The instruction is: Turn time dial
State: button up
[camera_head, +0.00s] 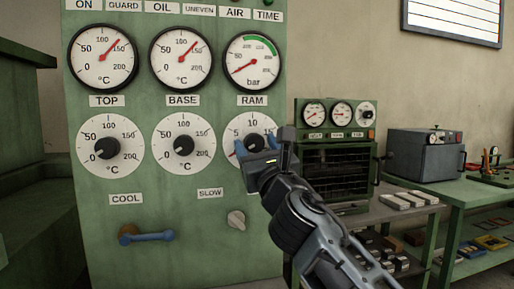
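The dial at the right of the lower row (236,131) is a white disc marked 5 and 10, with a black knob (256,142). My gripper partly hides it, and its lower label is covered. I take it for the time dial, though no name for it is readable. My gripper (259,150) is in front of this dial, with blue fingertips to the left and right of the knob. I cannot tell whether the fingers touch or grip the knob.
Two temperature dials (106,147) (183,146) sit to the left on the green panel (210,255). Three gauges are above. Below are a blue-handled lever (152,237) and a pale knob (236,220). A small oven (335,168) and a grey box (424,155) stand right.

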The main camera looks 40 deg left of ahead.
jog(key=c, duration=0.9)
jog(key=shift+s+m, duration=0.1)
jog(key=shift+m, duration=0.2)
